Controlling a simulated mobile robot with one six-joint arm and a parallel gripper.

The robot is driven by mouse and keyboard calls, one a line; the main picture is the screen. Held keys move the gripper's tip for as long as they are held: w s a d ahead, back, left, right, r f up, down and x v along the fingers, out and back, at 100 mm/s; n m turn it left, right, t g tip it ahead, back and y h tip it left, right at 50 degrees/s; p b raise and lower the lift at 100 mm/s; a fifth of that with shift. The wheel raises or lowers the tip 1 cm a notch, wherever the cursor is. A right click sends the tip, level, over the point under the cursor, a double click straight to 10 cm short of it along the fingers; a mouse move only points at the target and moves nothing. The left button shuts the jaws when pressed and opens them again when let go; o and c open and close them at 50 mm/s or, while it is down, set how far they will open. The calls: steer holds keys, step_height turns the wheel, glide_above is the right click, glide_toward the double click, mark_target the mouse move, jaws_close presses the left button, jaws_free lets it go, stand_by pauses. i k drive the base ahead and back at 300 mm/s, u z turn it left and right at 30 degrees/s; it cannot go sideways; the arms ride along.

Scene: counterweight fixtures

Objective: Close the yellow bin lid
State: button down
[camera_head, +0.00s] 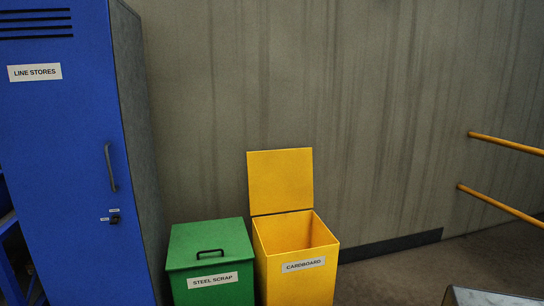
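The yellow bin (297,285) stands against the wall near the lower middle of the head view, with a "CARDBOARD" label on its front. Its yellow lid (280,180) is open, standing about upright at the bin's back edge. The bin's inside shows through the open top, and I see nothing in it. The bin's lower part is cut off by the bottom of the picture. My gripper is not in view.
A green bin (208,250) labelled "STEEL SCRAP", with its lid shut, stands close on the left. A blue "LINE STORES" cabinet (65,150) stands farther left. Yellow rails (503,205) are at right. A grey surface (490,298) shows at bottom right.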

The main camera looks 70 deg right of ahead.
mark_target(280, 181)
steer(key=u, duration=0.15)
steer(key=k, duration=1.1)
steer(key=z, duration=1.9)
steer(key=i, duration=1.05)
steer(key=z, duration=0.05)
